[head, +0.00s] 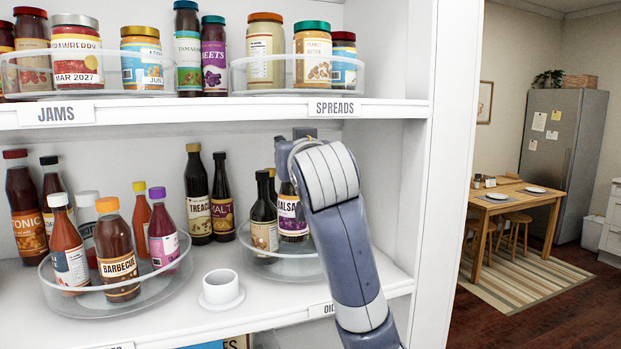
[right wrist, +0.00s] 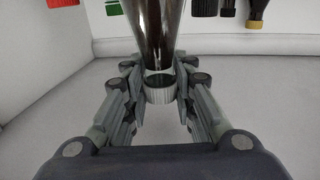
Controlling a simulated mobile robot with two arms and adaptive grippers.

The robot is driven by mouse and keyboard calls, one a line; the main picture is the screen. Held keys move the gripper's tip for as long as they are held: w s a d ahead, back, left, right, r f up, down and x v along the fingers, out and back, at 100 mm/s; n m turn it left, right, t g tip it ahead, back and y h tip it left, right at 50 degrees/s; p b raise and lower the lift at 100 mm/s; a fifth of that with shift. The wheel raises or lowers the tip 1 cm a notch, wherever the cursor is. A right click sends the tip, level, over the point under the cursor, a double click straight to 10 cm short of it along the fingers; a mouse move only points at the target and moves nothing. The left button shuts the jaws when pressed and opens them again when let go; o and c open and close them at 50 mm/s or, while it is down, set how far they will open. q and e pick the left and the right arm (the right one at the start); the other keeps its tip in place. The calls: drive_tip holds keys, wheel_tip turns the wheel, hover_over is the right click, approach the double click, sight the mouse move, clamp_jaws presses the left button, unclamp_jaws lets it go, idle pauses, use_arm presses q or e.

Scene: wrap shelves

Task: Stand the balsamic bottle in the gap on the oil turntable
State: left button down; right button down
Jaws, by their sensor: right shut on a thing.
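The balsamic bottle (head: 292,213) is dark, with a purple and white label partly covered by my arm in the head view. It looks upright over the oil turntable. My right gripper (right wrist: 160,88) is shut on its top end in the right wrist view, which shows the dark bottle (right wrist: 157,35) running away from the fingers. The clear-rimmed oil turntable (head: 280,270) is on the lower shelf. A dark bottle (head: 264,222) stands on it, left of the balsamic bottle. I cannot tell whether the balsamic base touches the turntable. My left gripper is not in view.
A sauce turntable (head: 100,307) with several bottles is at the left. A white cup-like holder (head: 221,288) sits between the turntables. Treacle (head: 197,205) and malt (head: 222,205) bottles stand behind. The upper shelf (head: 210,108) and right side wall (head: 400,190) bound my arm's room.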

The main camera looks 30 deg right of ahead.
sight(293, 192)
drive_tip(key=shift+s+d+r+p, duration=0.1)
drive_tip(key=shift+d+p, duration=0.05)
drive_tip(key=shift+d, duration=0.65)
drive_tip(key=shift+s+d+p, duration=0.1)
drive_tip(key=shift+d+p, duration=0.05)
drive_tip(key=shift+d, duration=0.6)
drive_tip(key=shift+f+p, duration=0.5)
drive_tip(key=shift+f, duration=2.35)
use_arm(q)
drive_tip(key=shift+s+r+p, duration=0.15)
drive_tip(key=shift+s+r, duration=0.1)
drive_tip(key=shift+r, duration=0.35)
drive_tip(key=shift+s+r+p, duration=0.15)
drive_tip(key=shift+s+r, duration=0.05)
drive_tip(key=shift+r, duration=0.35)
use_arm(e)
drive_tip(key=shift+s+d+f, duration=0.1)
drive_tip(key=shift+d+f, duration=0.15)
drive_tip(key=shift+f, duration=0.4)
drive_tip(key=shift+a+f, duration=0.1)
drive_tip(key=shift+f, duration=0.05)
drive_tip(key=c, duration=1.3)
unclamp_jaws()
